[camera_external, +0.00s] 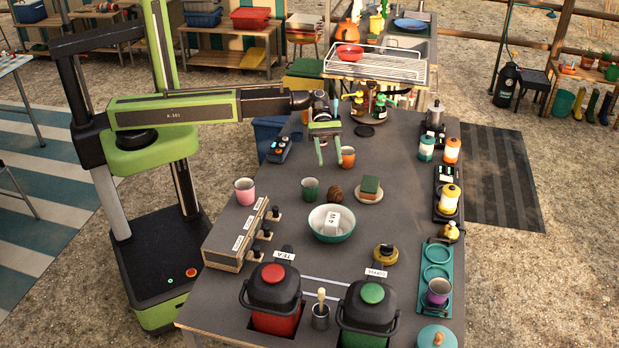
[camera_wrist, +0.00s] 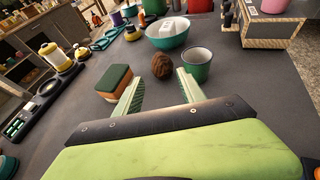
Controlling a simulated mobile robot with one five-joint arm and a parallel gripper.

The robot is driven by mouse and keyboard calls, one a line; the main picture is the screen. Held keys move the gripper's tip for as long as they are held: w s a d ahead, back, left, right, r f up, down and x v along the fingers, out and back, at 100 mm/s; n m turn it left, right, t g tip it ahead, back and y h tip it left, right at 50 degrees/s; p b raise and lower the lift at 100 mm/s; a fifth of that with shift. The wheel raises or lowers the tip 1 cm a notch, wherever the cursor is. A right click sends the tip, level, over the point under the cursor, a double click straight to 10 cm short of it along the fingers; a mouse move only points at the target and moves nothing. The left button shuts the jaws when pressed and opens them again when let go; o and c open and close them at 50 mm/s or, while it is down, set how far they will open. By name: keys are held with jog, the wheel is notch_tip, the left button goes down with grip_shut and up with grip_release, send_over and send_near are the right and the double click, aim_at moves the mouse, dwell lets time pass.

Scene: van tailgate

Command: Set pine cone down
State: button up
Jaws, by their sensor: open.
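My gripper (camera_external: 328,158) is open and empty, above the table on the far side of the pine cone. In the wrist view both pale green fingers (camera_wrist: 160,86) are spread apart. No contact between the fingers and the pine cone shows.
A teal bowl (camera_external: 331,224) with a white block in it stands nearer the camera, close to the pine cone. An orange cup (camera_external: 347,157) stands right of my gripper. A pink cup (camera_external: 245,191) and labelled box (camera_external: 238,236) are left. Lanterns (camera_external: 448,199) line the right edge.

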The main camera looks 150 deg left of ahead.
aim_at(335, 186)
jog(key=b+x, duration=0.3)
jog(key=x, duration=0.9)
jog(key=shift+w+d+b, duration=0.25)
jog(key=shift+d+b, duration=0.05)
jog(key=shift+b, duration=0.1)
grip_shut()
jog(key=shift+r+p, duration=0.65)
jog(key=shift+p, duration=0.1)
notch_tip(335, 186, up, 4)
jog(key=p, duration=0.4)
jog(key=shift+d, duration=0.1)
jog(key=w+d+r+p, duration=0.1)
jog(key=d+r+p, duration=0.4)
jog(key=d, duration=0.6)
jog(key=shift+d+r+p, duration=0.2)
jog(key=shift+r+p, duration=0.15)
